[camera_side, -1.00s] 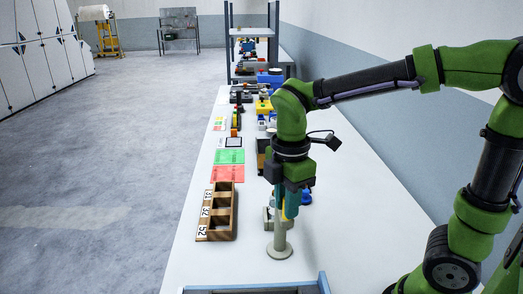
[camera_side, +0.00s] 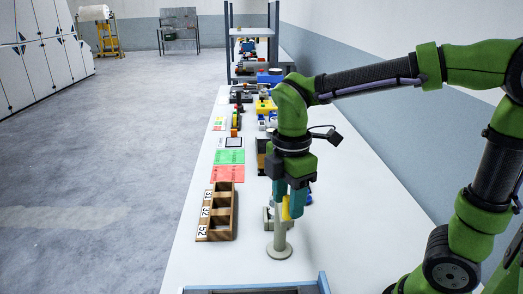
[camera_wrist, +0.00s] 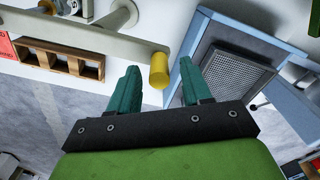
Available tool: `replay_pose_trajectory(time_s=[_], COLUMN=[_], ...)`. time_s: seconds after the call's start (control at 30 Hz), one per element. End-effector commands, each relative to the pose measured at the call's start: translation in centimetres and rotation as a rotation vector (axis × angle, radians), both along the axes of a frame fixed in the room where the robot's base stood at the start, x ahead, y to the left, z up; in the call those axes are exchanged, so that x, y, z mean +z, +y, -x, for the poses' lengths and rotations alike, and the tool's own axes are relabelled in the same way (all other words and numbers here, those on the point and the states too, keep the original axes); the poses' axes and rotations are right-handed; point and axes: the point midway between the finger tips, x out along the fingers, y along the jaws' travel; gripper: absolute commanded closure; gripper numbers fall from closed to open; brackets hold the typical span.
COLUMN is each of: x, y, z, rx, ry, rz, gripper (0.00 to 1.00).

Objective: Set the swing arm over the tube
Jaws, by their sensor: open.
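In the wrist view a pale beige bar, apparently the swing arm (camera_wrist: 70,33), runs from the left edge and ends at a yellow peg-like handle (camera_wrist: 159,72). The yellow handle also shows in the side view (camera_side: 286,208). My gripper (camera_side: 288,204) is open, its teal fingers apart on either side of the handle; in the wrist view the handle is in line with the gap between the fingertips (camera_wrist: 162,80). A beige upright post (camera_side: 279,232) on a round foot stands below the gripper. I cannot tell whether it is the tube. My gripper hides much of the arm in the side view.
A wooden three-slot box (camera_side: 232,225) labelled 31, 32 and 52 stands left of the post. A blue-framed tray (camera_side: 323,284) is at the near table end. Red and green cards (camera_side: 228,173) and many small items lie farther back. The white table right of the post is clear.

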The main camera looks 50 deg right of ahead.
Motion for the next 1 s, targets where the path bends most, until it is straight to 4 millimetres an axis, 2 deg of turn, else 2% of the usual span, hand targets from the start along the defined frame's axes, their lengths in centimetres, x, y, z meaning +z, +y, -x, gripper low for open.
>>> replay_pose_trajectory(time_s=[0.17,0.4,0.6,0.8,1.0], x=[3.5,9.5,13.6,15.6,16.0], y=[0.0,0.0,0.0,0.0,0.0], z=[-0.1,-0.1,0.0,0.0,0.0], rx=[-0.001,-0.001,-0.003,-0.002,-0.002], ry=[-0.008,-0.007,-0.006,-0.001,0.0], rz=[-0.002,-0.001,-0.001,0.0,0.0], gripper=[0.52,0.52,0.52,0.52,0.52])
